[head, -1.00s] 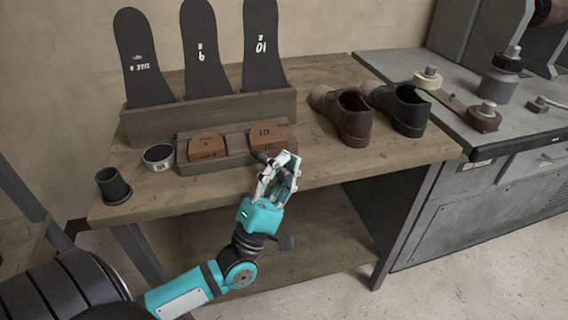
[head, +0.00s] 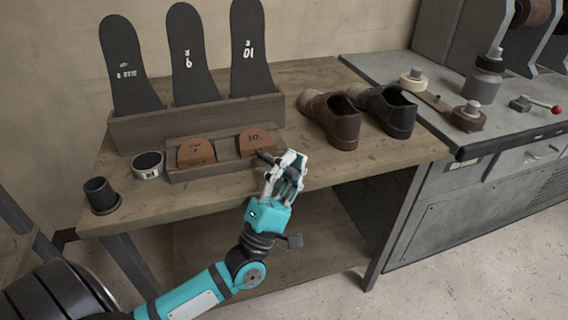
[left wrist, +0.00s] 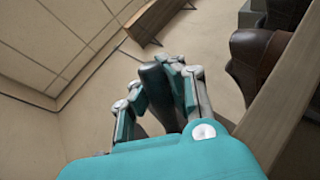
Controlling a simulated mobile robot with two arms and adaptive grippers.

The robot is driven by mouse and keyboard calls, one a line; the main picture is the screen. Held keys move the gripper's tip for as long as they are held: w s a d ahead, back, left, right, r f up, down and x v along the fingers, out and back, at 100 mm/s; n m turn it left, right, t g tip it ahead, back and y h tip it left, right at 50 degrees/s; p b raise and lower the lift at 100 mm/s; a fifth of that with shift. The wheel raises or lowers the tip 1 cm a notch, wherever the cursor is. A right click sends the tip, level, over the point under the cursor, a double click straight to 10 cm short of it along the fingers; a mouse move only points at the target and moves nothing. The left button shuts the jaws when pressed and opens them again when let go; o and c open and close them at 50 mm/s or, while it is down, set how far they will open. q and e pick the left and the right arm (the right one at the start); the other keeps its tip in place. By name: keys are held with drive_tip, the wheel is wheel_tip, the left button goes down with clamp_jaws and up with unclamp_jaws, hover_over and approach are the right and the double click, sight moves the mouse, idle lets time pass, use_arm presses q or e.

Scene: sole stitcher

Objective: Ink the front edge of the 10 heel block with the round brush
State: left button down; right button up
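The 10 heel block (head: 258,143) is a brown block marked "10", in the right part of the low wooden rack (head: 222,167). My left gripper (head: 283,163) is at the rack's front right, close to that block. It is shut on a dark, rounded handle-like thing, which I take for the round brush (head: 265,157); its dark end points left in front of the block. In the left wrist view the dark brush (left wrist: 156,86) shows between the fingers. Its bristles cannot be made out, nor whether it touches the block. My right gripper is not in view.
Another heel block (head: 197,152) sits left in the rack. A round tin (head: 148,165) and a dark cup (head: 101,195) stand further left. Behind is a holder (head: 205,120) with upright soles. Brown (head: 332,120) and black shoes (head: 386,110) stand right. The bench front right is clear.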

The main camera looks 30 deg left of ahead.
use_arm(q)
drive_tip(key=w, duration=0.1)
drive_tip(key=d, duration=0.1)
drive_tip(key=w, duration=0.1)
drive_tip(key=shift+w+d+f+y, duration=0.3)
drive_tip(key=shift+d, duration=0.05)
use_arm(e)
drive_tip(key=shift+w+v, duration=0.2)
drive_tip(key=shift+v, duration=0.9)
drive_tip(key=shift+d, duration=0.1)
